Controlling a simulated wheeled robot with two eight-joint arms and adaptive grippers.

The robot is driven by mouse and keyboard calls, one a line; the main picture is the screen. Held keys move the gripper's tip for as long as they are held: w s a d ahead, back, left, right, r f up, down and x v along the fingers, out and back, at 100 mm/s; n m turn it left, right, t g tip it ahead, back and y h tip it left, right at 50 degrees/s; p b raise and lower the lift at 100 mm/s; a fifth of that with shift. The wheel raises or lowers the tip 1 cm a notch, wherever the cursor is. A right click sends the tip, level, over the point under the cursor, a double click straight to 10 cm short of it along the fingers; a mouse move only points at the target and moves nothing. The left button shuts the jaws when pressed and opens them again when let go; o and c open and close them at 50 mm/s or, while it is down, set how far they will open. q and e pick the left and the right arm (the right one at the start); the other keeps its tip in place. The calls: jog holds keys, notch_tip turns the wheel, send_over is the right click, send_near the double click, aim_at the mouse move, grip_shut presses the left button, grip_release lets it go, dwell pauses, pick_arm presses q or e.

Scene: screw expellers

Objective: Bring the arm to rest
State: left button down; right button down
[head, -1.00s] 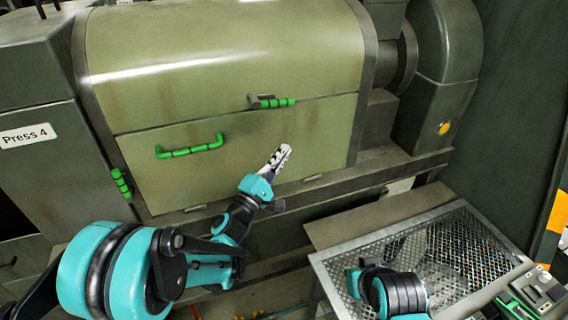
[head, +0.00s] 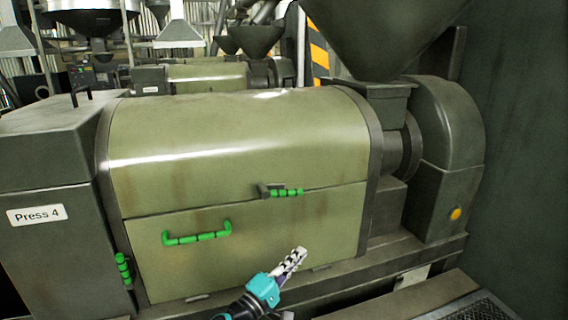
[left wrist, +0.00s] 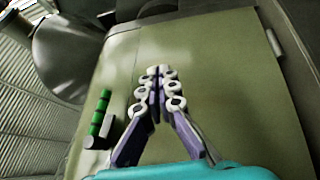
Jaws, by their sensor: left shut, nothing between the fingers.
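My left gripper (head: 293,262) is at the lower middle of the head view, in front of the lower right part of the closed press cover (head: 240,140). Its fingers are shut and empty, pointing up and to the right. In the left wrist view the fingertips (left wrist: 162,78) meet over the green cover panel (left wrist: 225,80). A green latch handle (left wrist: 101,115) is at their left. My right gripper is not in the head view.
A "Press 4" label (head: 36,215) is at left. A dark hopper (head: 385,35) stands at upper right. A mesh grating (head: 450,307) shows at lower right.

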pick_arm(q)
jog(key=s+a+f+m+g+y, duration=0.2)
jog(key=s+m+g, duration=0.1)
jog(key=s+m, duration=0.15)
jog(key=s+a+f+m+g+y, duration=0.2)
jog(key=s+m, duration=0.1)
jog(key=s, duration=0.3)
jog(key=s+a+f+m+g+y, duration=0.1)
jog(key=s+a+f+y, duration=0.3)
jog(key=s+a, duration=0.3)
jog(key=s+a+f+m+g+y, duration=0.1)
jog(key=s+a+f+g+y, duration=0.1)
jog(key=s+a+f+y, duration=0.2)
jog(key=s+a+y, duration=0.1)
jog(key=s+a, duration=0.2)
jog(key=a, duration=0.3)
jog(key=shift+a+f+y, duration=0.2)
jog(key=shift+a+y, duration=0.1)
jog(key=shift+a, duration=0.05)
